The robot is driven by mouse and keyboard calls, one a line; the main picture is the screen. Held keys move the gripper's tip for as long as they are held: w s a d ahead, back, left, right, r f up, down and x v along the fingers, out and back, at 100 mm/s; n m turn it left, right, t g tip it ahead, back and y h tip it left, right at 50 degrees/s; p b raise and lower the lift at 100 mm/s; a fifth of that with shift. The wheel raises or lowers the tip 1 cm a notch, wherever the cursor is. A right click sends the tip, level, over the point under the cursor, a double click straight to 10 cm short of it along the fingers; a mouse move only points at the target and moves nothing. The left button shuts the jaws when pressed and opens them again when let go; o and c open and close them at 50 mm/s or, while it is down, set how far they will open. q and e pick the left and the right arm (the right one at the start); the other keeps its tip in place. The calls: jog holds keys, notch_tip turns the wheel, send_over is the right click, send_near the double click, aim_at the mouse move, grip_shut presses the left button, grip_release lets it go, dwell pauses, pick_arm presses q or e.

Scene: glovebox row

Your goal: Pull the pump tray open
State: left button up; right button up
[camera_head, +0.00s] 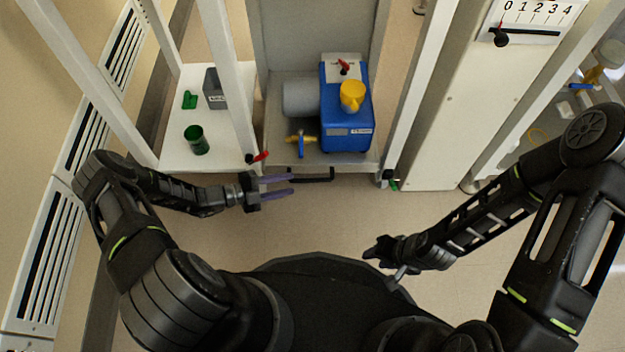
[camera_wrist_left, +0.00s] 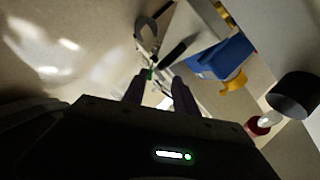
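The pump tray (camera_head: 282,142) is a grey shelf-like tray low in the white frame, with a black bar handle (camera_head: 318,177) at its front edge. A blue pump (camera_head: 346,108) with a yellow part on it stands on the tray. It also shows in the left wrist view (camera_wrist_left: 222,60). My left gripper (camera_head: 291,185) is open and empty, its purple fingers pointing right, close to the left end of the handle. In the left wrist view its fingers (camera_wrist_left: 160,92) are spread; I cannot tell whether either touches the handle. My right gripper (camera_head: 374,253) hangs away to the right, its fingers unclear.
A white shelf (camera_head: 180,145) left of the tray holds a green cup (camera_head: 196,140) and a grey box (camera_head: 214,88). A red-handled valve (camera_head: 258,157) sits at the frame beside the tray. White posts flank the tray. The floor in front is clear.

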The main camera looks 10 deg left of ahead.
aim_at(303, 181)
pick_arm(q)
jog(key=b+x, duration=0.1)
jog(key=x, duration=0.5)
jog(key=shift+d+f+b, duration=0.15)
jog(key=shift+d+b, duration=0.05)
jog(key=shift+b, duration=0.2)
jog(key=shift+w+d, duration=0.45)
jog(key=shift+d, duration=0.1)
jog(key=shift+c, duration=0.5)
grip_shut()
